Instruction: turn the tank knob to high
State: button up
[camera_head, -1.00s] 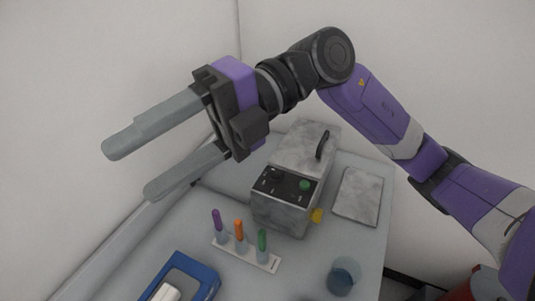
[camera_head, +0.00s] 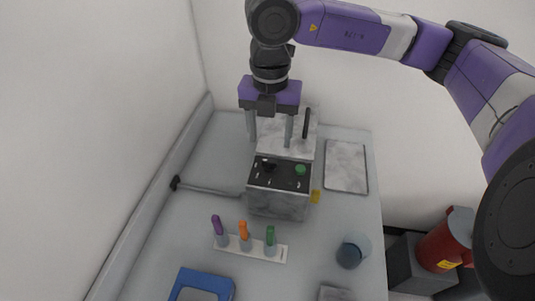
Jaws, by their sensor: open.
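The tank (camera_head: 277,204) is a grey marbled box on the table with a lid and a dark sloped panel on its front. On the panel are a black knob (camera_head: 268,165) at the left and a green button (camera_head: 300,170) at the right. White marks surround the knob; its setting is too small to read. My gripper (camera_head: 269,142) points down above the back of the panel, with its two grey fingers apart and nothing visible between them. Its fingers hide part of the lid. I cannot tell whether they touch the tank.
A rack (camera_head: 252,249) with purple, orange and green capped tubes stands in front of the tank. A beaker (camera_head: 352,251) stands at the right, a flat slab (camera_head: 346,167) behind it. A blue tray (camera_head: 203,284) is at the front. A lever (camera_head: 208,188) lies left of the tank.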

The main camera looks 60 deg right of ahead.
aim_at(269, 160)
notch_tip(269, 160, down, 8)
jog(key=shift+r+p, duration=0.25)
jog(key=shift+p, duration=0.5)
jog(key=shift+c, duration=0.2)
grip_shut()
